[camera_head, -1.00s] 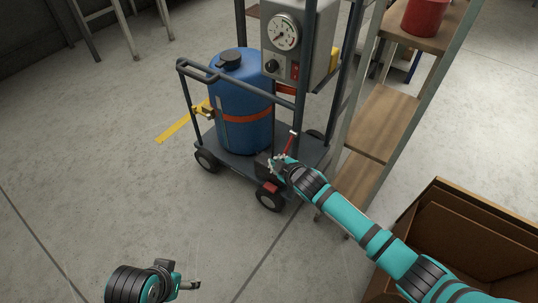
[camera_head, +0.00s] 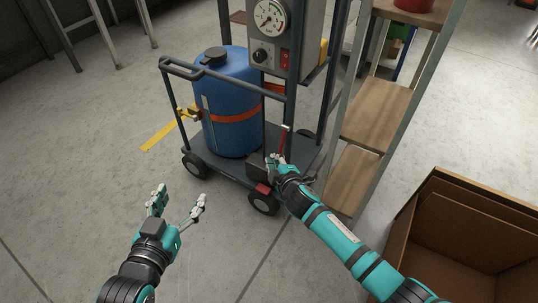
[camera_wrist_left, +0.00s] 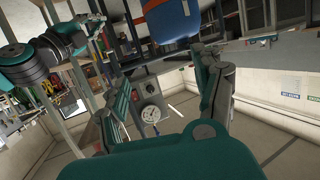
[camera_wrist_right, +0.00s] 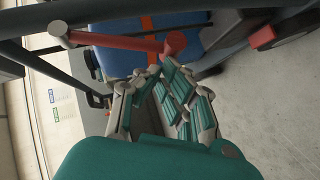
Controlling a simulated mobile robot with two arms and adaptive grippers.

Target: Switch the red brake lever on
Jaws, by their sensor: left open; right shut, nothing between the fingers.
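The red brake lever (camera_head: 282,139), with a pale tip, stands nearly upright, leaning slightly, near the cart's front right corner. In the right wrist view the red lever (camera_wrist_right: 120,41) crosses the picture just beyond my fingertips. My right gripper (camera_head: 274,159) is shut and empty, low beside the lever; its fingers also show in the right wrist view (camera_wrist_right: 158,70). I cannot tell whether they touch the lever. My left gripper (camera_head: 178,198) is open and empty, over the floor left of the cart's front. Its spread fingers show in the left wrist view (camera_wrist_left: 163,95).
The cart carries a blue tank (camera_head: 230,110) with an orange band and a grey gauge box (camera_head: 283,60). Its handrail (camera_head: 215,77) runs along the front. A wooden shelf (camera_head: 378,113) stands close right; a cardboard box (camera_head: 440,210) is at the lower right.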

